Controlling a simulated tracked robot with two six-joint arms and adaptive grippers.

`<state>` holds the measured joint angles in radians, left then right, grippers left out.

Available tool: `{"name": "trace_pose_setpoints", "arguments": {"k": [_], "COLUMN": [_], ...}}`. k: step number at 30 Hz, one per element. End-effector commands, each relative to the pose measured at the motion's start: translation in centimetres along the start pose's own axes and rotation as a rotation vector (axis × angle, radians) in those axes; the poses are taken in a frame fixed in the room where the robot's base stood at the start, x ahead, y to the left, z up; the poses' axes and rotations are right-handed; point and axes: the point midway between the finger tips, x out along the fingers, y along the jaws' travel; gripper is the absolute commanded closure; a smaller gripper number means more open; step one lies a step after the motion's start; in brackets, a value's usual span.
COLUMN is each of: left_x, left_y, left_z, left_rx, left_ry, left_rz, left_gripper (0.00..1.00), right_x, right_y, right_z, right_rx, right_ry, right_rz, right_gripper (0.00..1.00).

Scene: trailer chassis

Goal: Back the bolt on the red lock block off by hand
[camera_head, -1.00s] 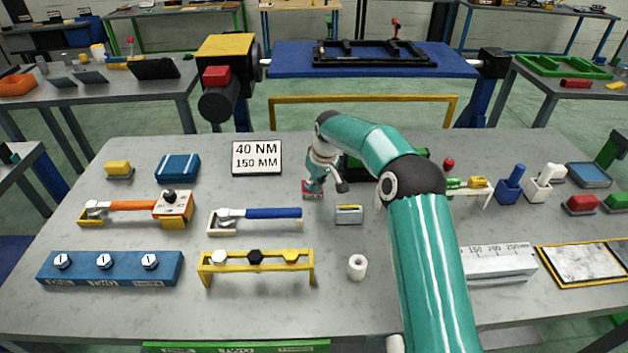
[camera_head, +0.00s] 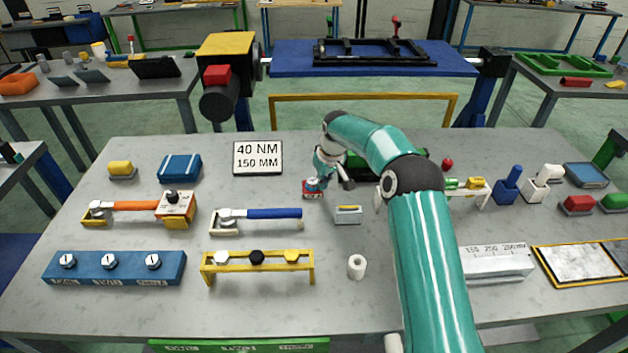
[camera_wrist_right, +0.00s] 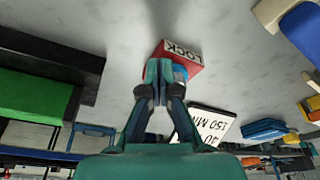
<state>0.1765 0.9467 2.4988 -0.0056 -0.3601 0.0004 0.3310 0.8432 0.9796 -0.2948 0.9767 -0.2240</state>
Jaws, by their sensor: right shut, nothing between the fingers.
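The red lock block (camera_head: 313,192) stands on the grey table near the middle, with a white label reading LOCK. A small blue and white part (camera_head: 313,182), perhaps the bolt, shows on top of it. In the wrist view the block (camera_wrist_right: 184,56) lies just beyond the fingertips, and the blue part (camera_wrist_right: 181,73) shows beside them, partly hidden. My right gripper (camera_head: 327,182) is shut and empty, close beside the block at its right. In the wrist view its fingertips (camera_wrist_right: 160,72) overlap the block; I cannot tell whether they touch it. My left gripper is out of view.
A 40 NM / 150 MM sign (camera_head: 257,158) stands behind to the left. A blue-handled wrench (camera_head: 262,213) lies in front left, and a small grey box (camera_head: 348,215) in front right. A green object (camera_head: 360,168) lies behind my right arm.

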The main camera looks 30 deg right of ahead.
Motion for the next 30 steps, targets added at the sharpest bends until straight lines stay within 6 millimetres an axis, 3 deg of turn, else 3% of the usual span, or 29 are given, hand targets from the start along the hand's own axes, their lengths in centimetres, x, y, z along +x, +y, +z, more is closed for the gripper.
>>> {"name": "trace_pose_setpoints", "arguments": {"k": [17,30], "left_x": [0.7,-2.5], "left_y": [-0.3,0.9], "left_z": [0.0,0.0], "left_rx": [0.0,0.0], "left_ry": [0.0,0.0], "left_rz": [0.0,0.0], "left_gripper": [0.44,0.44], "right_x": [-0.1,-4.5], "right_y": [0.2,0.2], "right_z": [0.6,-0.5], "right_rx": [0.0,-0.001], "right_ry": [0.002,0.001], "right_rz": [-0.001,-0.001], "right_gripper": [1.0,1.0]}}
